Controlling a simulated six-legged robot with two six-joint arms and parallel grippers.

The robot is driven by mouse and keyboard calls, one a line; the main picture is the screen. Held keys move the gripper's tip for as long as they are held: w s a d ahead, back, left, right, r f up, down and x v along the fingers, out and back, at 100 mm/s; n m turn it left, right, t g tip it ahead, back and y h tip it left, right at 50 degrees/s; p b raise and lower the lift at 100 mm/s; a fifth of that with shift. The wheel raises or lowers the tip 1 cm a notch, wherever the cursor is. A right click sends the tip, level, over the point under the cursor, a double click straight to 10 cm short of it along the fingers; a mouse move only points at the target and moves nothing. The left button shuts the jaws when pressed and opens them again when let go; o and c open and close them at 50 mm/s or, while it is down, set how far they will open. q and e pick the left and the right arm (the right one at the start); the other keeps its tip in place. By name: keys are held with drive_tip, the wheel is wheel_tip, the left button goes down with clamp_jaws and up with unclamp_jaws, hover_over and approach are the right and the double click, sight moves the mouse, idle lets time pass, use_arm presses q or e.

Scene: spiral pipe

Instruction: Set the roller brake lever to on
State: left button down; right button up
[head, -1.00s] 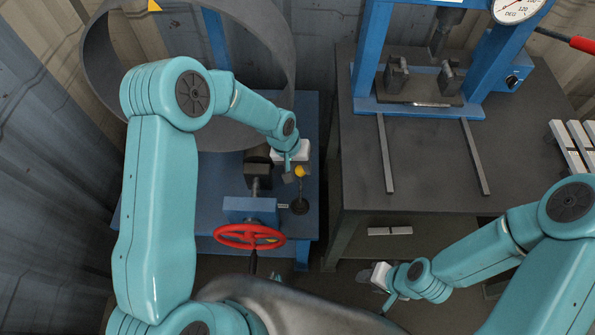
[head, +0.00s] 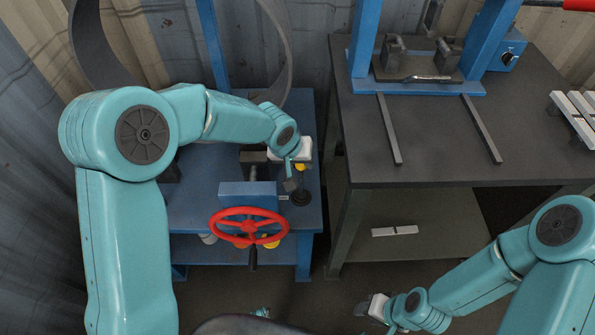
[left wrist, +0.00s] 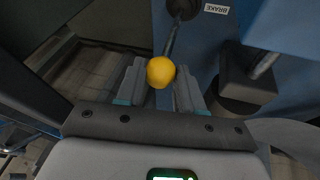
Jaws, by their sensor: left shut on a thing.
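The roller brake lever is a thin rod with a yellow ball knob (head: 299,167), on a round dark base (head: 301,198) at the right of the blue machine. In the left wrist view the knob (left wrist: 160,72) sits between the two fingers of my left gripper (left wrist: 160,83), which is shut on the lever. The rod runs from the knob up to the dark base beside a "BRAKE" label (left wrist: 217,9). In the head view my left gripper (head: 292,178) partly covers the lever. My right gripper (head: 362,309) is low in the picture, away from the lever; its fingers are unclear.
A red handwheel (head: 248,226) stands at the machine's front, left of the lever. A large curved grey sheet (head: 281,45) rises behind. A dark workbench (head: 440,150) with a blue press (head: 365,45) is on the right, across a narrow gap.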

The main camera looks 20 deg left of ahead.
use_arm(q)
drive_tip(key=s+d+f+t+y+b, duration=0.1)
drive_tip(key=s+t+b, duration=0.3)
drive_tip(key=b, duration=2.2)
drive_tip(key=s+d+f, duration=0.1)
drive_tip(key=s, duration=0.2)
drive_tip(key=shift+s+m, duration=0.3)
drive_tip(key=shift+s, duration=0.05)
use_arm(e)
wheel_tip(320, 180, down, 27)
drive_tip(key=d, duration=0.1)
drive_tip(key=shift+w+m, duration=0.3)
drive_tip(key=shift+w, duration=0.1)
use_arm(q)
drive_tip(key=shift+d+f, duration=0.15)
use_arm(e)
drive_tip(key=shift+d, duration=0.1)
use_arm(q)
drive_tip(key=c, duration=0.7)
unclamp_jaws()
drive_tip(key=shift+s, duration=0.1)
drive_tip(key=shift+c, duration=0.2)
use_arm(e)
drive_tip(key=shift+t, duration=0.3)
